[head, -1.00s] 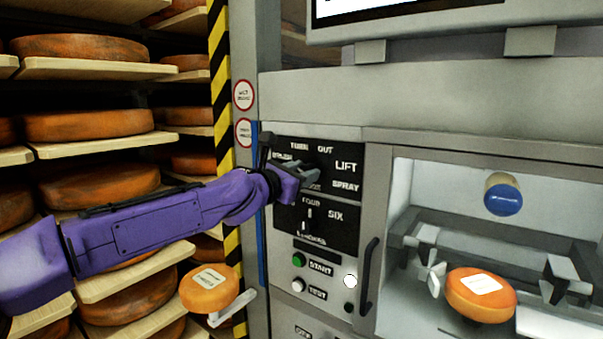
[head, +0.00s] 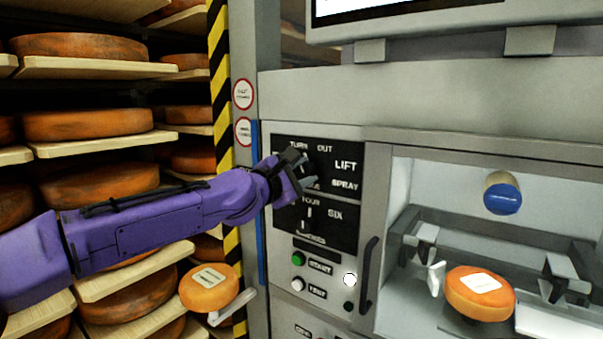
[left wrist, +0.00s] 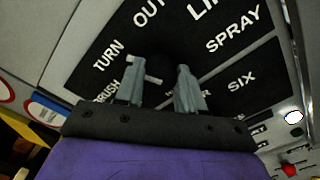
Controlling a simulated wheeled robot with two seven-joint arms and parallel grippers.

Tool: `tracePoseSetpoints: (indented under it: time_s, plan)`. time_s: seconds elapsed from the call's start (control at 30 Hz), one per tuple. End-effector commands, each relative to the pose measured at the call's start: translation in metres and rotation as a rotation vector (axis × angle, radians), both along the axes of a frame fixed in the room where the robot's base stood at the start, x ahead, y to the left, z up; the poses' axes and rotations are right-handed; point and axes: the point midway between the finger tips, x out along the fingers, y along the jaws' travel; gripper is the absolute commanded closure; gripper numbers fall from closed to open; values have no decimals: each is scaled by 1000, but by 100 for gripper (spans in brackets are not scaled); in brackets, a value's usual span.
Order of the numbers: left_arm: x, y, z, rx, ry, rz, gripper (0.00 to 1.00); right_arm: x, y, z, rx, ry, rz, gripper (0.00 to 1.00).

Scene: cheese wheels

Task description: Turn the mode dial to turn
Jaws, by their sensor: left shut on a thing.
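The mode dial (left wrist: 164,68) is a dark round knob on a black panel with the labels TURN, OUT, LIFT, SPRAY and BRUSH around it. In the head view my left gripper (head: 303,170) covers most of the dial. In the left wrist view the two grey fingers of my left gripper (left wrist: 160,90) stand on either side of the dial, shut on it. In the head view a white tick shows just below TURN (head: 299,146). My right gripper is not in view.
Below is a second dial panel (head: 340,235) with FOUR and SIX, then a green START button (head: 298,258). A dark vertical handle (head: 369,275) stands to the right. An open bay holds an orange cheese wheel (head: 480,304). Shelves of cheese (head: 90,124) fill the left.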

Motion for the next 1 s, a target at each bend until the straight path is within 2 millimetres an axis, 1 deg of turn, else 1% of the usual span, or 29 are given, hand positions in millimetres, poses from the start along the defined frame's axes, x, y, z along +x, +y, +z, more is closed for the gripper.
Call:
tracePoseSetpoints:
  time_s: [0.2,0.6,0.63,0.67,0.7,1.0]
  plan:
    - [0,0,0,32,-23,0,92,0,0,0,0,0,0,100]
    - [0,0,0,34,-26,1,92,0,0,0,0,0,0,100]
    - [0,0,0,33,-25,1,52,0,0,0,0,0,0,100]
    - [0,0,0,33,-25,1,42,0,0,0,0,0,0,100]
    - [0,0,0,33,-25,1,37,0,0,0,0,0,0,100]
    - [-2,2,0,33,-25,1,37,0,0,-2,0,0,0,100]
